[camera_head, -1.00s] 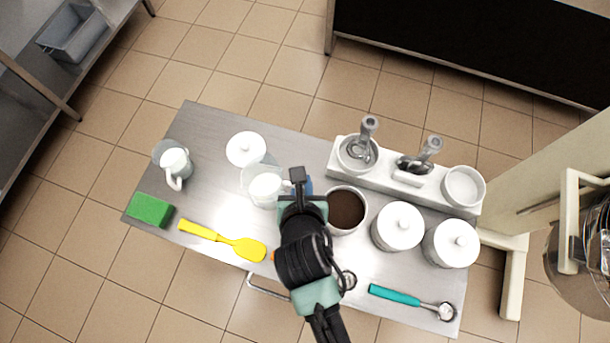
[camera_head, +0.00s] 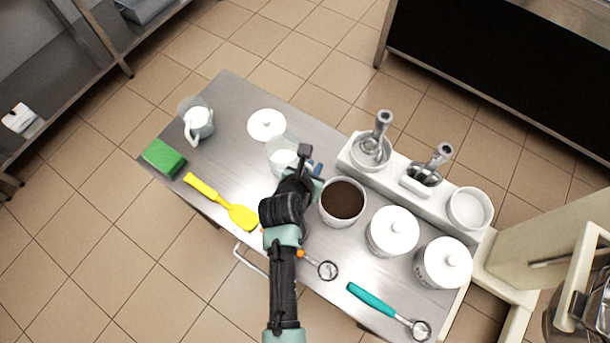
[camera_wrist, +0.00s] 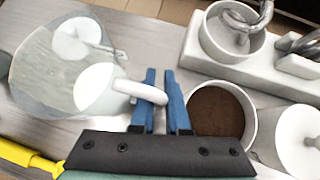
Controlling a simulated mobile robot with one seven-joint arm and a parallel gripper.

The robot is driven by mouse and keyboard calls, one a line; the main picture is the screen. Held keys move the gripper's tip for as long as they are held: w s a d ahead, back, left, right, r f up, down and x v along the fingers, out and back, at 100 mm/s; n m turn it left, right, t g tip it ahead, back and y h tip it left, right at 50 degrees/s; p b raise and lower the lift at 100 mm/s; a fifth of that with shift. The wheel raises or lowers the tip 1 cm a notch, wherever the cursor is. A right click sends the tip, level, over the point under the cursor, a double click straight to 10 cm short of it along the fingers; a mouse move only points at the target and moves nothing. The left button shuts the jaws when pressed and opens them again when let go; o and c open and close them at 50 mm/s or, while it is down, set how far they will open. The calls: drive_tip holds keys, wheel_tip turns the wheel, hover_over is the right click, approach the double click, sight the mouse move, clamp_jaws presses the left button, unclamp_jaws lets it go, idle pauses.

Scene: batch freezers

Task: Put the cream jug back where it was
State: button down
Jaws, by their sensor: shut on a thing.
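A clear jug with white cream (camera_head: 283,157) is left of my gripper (camera_head: 304,166) in the head view. In the wrist view this jug (camera_wrist: 98,90) has a white handle that reaches between the two blue fingers of my gripper (camera_wrist: 160,88). My gripper is shut on that handle. The jug looks roughly upright; I cannot tell whether its base touches the table. A second clear jug with white contents and a white handle (camera_head: 198,122) stands at the far left end of the steel table (camera_head: 225,150).
A white lid (camera_head: 266,125) lies behind the held jug. A tub of brown contents (camera_head: 342,200) stands close to the right of my gripper. Lidded white tubs (camera_head: 391,232), a holder with utensils (camera_head: 420,182), a green sponge (camera_head: 163,158), yellow spatula (camera_head: 222,203) and teal scoop (camera_head: 388,310) surround.

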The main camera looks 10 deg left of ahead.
drive_tip(key=shift+f+b, duration=0.45)
drive_tip(key=shift+f, duration=2.55)
drive_tip(key=shift+f, duration=0.2)
drive_tip(key=c, duration=1.2)
unclamp_jaws()
